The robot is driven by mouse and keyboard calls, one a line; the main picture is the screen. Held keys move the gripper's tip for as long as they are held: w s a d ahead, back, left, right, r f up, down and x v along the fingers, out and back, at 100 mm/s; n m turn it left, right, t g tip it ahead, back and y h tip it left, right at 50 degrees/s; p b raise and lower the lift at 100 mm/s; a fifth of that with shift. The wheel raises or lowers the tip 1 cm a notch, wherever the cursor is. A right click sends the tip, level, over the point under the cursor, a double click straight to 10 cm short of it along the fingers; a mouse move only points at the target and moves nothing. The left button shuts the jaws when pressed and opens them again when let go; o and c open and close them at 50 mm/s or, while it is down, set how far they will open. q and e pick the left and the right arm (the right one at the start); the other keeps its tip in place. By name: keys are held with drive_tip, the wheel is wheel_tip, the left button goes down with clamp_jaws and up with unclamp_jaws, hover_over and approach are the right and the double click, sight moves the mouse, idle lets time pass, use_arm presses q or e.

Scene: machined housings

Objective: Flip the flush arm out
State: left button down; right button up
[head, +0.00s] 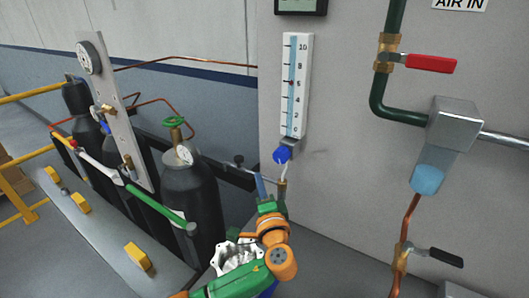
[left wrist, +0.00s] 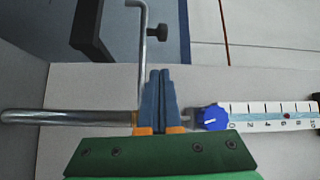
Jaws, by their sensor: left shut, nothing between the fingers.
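A thin bent metal rod, which looks like the flush arm (left wrist: 143,45), runs up from the grey pipe (left wrist: 70,117) in the left wrist view. Its far end is hooked. My left gripper (left wrist: 160,72) is shut and empty, with its blue fingers side by side just right of the rod; I cannot tell whether they touch it. In the head view my left gripper (head: 262,187) is below the flowmeter (head: 295,85) and its blue knob (head: 282,155), and hides part of the fittings there. My right gripper is out of view.
A black clamp knob (head: 239,160) and dark rail lie left of the gripper. Dark gas cylinders (head: 190,205) stand further left. A green pipe with a red valve handle (head: 430,63) and a sight glass (head: 428,178) are at the right. The wall between is clear.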

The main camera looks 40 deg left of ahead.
sight(251, 173)
use_arm(q)
drive_tip(key=x, duration=0.2)
drive_tip(key=p+x, duration=0.1)
drive_tip(key=x, duration=0.2)
drive_tip(key=s+a+r+p+x, duration=0.1)
drive_tip(key=x, duration=0.2)
drive_tip(key=shift+w+a+f, duration=0.1)
drive_tip(key=shift+w+a, duration=0.2)
drive_tip(key=shift+w, duration=0.05)
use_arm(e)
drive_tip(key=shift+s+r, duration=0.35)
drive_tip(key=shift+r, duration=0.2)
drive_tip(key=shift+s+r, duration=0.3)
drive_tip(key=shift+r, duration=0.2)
use_arm(q)
drive_tip(key=shift+s, duration=0.1)
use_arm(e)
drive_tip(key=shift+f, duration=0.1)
